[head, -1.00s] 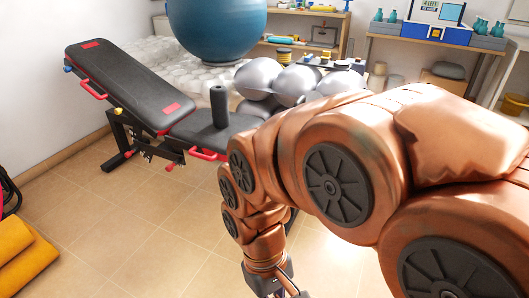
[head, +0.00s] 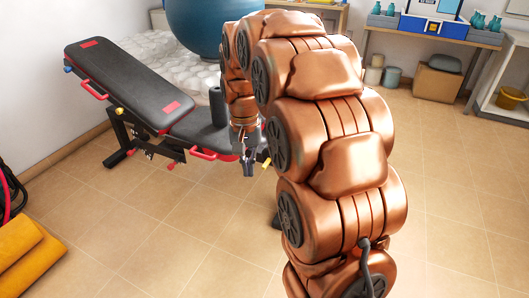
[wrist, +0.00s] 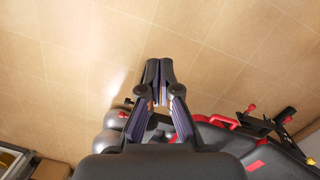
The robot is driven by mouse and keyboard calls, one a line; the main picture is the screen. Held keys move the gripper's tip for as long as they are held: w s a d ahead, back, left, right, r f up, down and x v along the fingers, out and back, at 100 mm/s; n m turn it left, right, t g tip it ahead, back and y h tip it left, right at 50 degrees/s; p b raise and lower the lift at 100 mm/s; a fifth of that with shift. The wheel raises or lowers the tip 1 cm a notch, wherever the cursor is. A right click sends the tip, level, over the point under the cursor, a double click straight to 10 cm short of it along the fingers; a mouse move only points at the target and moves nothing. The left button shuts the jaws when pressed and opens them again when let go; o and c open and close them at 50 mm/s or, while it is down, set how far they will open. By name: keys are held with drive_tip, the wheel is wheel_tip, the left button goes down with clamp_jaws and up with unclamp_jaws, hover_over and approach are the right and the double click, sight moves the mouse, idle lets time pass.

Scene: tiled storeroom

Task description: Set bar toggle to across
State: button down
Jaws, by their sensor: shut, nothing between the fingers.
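I cannot make out a bar toggle in either view. My gripper (head: 249,168) is in front of the near end of the black weight bench (head: 120,82) in the head view. In the wrist view my gripper (wrist: 160,68) is shut, its fingertips together and empty above the tiled floor. The bench (wrist: 222,148) lies to its lower right there, with red handles and a yellow knob. In the head view a small yellow part (head: 266,160) shows beside the gripper. I cannot tell whether the gripper touches the bench. My arm hides what lies behind it.
A large blue ball (head: 200,25) rests by white lumpy material behind the bench. Grey balls (wrist: 115,120) show in the wrist view. Yellow folded mats (head: 25,255) lie at the lower left. A table (head: 432,36) with teal bottles stands at the back right. Tiled floor is clear at right.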

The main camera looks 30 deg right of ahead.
sight(265, 164)
drive_tip(key=w+d+r+m+t+p, duration=0.1)
drive_tip(key=w+d+r+m+p, duration=0.2)
drive_tip(key=w+d, duration=0.8)
drive_tip(key=shift+d+m+p, duration=0.3)
drive_tip(key=shift+d+m, duration=0.4)
drive_tip(key=shift+d, duration=0.15)
wheel_tip(265, 164, down, 14)
drive_tip(key=b, duration=0.2)
drive_tip(key=shift+w+b, duration=0.1)
drive_tip(key=shift+b, duration=0.25)
